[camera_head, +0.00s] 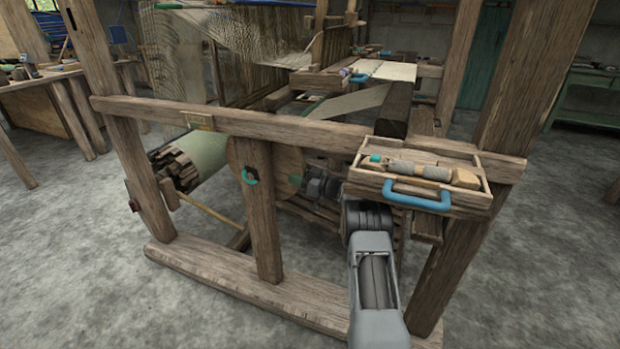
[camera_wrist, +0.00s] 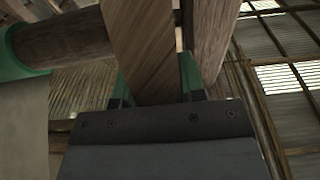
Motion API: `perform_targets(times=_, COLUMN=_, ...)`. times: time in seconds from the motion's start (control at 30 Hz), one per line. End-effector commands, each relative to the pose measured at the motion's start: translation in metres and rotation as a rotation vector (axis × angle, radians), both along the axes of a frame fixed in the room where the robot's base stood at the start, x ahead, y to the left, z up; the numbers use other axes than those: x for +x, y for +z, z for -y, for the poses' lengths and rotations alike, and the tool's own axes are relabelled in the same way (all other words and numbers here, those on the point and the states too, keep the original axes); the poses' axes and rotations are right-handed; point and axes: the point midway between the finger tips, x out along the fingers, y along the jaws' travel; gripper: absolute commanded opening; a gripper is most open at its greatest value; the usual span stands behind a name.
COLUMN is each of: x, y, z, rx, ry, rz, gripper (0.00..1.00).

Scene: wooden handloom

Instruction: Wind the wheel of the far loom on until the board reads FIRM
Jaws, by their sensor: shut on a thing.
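The wheel (camera_head: 288,168) is a pale wooden disc low on the loom, partly hidden behind an upright post. My gripper (camera_head: 308,184) reaches in under the front rail and meets the wheel's right side; its fingertips are hard to make out there. In the wrist view my gripper (camera_wrist: 157,85) has its green-edged fingers on either side of a flat wooden piece of the wheel (camera_wrist: 145,45) and is shut on it. A small brass-coloured plate (camera_head: 200,122) is on the front rail; its wording is too small to read, and no board reading FIRM can be made out.
A tray (camera_head: 460,203) with a blue handle and wooden tools hangs just above my arm. The post (camera_head: 262,215) stands close left of my gripper. A cloth roll (camera_head: 203,155) lies further left. A floor beam (camera_head: 230,275) runs along the front. Grey floor is clear at left.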

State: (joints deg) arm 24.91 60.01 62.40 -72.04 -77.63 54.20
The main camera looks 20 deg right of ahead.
Motion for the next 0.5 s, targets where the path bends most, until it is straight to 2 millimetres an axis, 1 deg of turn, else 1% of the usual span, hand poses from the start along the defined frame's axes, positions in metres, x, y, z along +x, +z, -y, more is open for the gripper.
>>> perform_targets(times=0.03, x=-0.0004, y=0.0073, z=-0.0018, rx=-0.009, ry=0.006, rz=-0.012, gripper=0.0)
perform_targets(times=0.1, x=-0.001, y=0.009, z=0.0, rx=-0.024, ry=0.004, rz=-0.027, gripper=0.0)
perform_targets(times=0.5, x=-0.0027, y=0.0079, z=0.0044, rx=-0.043, ry=0.001, rz=-0.045, gripper=0.0)
